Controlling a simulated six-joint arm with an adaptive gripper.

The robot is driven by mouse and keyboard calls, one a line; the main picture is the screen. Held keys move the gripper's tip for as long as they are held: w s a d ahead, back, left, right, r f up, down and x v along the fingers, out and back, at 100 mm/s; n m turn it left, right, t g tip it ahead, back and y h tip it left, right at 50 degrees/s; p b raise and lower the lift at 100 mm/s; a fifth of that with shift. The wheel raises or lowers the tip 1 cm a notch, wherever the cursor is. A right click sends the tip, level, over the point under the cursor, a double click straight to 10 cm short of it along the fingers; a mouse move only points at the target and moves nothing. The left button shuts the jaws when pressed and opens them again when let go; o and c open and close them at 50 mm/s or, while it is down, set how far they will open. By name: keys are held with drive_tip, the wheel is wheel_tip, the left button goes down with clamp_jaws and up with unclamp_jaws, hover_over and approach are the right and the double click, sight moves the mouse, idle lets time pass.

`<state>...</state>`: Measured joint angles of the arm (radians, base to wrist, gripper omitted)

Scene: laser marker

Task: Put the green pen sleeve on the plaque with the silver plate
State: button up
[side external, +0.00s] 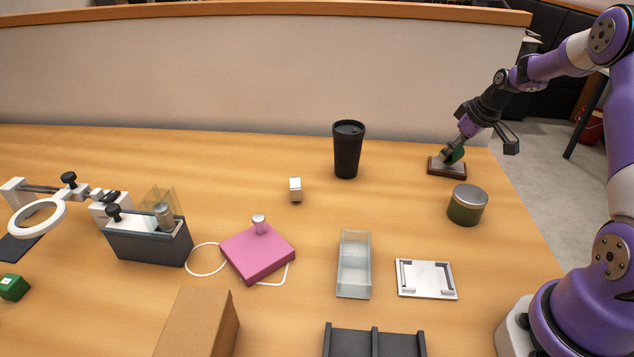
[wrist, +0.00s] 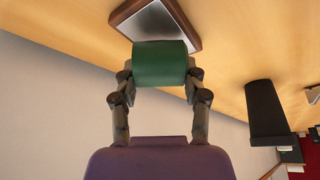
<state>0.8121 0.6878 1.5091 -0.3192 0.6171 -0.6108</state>
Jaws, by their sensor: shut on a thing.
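The green pen sleeve (wrist: 160,64) is held between the two fingers of my gripper (wrist: 160,82) in the wrist view. In the side external view my gripper (side external: 453,149) is at the back right of the table, and the green sleeve (side external: 456,154) shows partly behind the fingers. The plaque (side external: 447,169) has a dark wooden rim and lies under the gripper. In the wrist view its silver plate (wrist: 152,24) shows just beyond the sleeve. The sleeve is at or just above the plaque; I cannot tell whether they touch.
A green tin with a silver lid (side external: 467,204) stands in front of the plaque. A black tumbler (side external: 348,149) stands to its left. A silver fixture plate (side external: 426,279), a clear tray (side external: 354,264) and a pink block (side external: 257,252) lie nearer. The table between tumbler and plaque is clear.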

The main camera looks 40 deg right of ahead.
drive_tip(key=shift+f, duration=0.4)
drive_tip(key=shift+f, duration=0.15)
drive_tip(key=o, duration=1.2)
drive_tip(key=v, duration=1.1)
drive_tip(key=a+r, duration=0.3)
drive_tip(key=a, duration=0.4)
drive_tip(key=a+r, duration=0.3)
drive_tip(key=a, duration=0.4)
drive_tip(key=s+a+f+t, duration=0.1)
drive_tip(key=s+a, duration=0.9)
drive_tip(key=a, duration=0.2)
drive_tip(key=shift+s+a+f, duration=0.15)
drive_tip(key=shift+a+f, duration=0.1)
drive_tip(key=shift+a, duration=0.1)
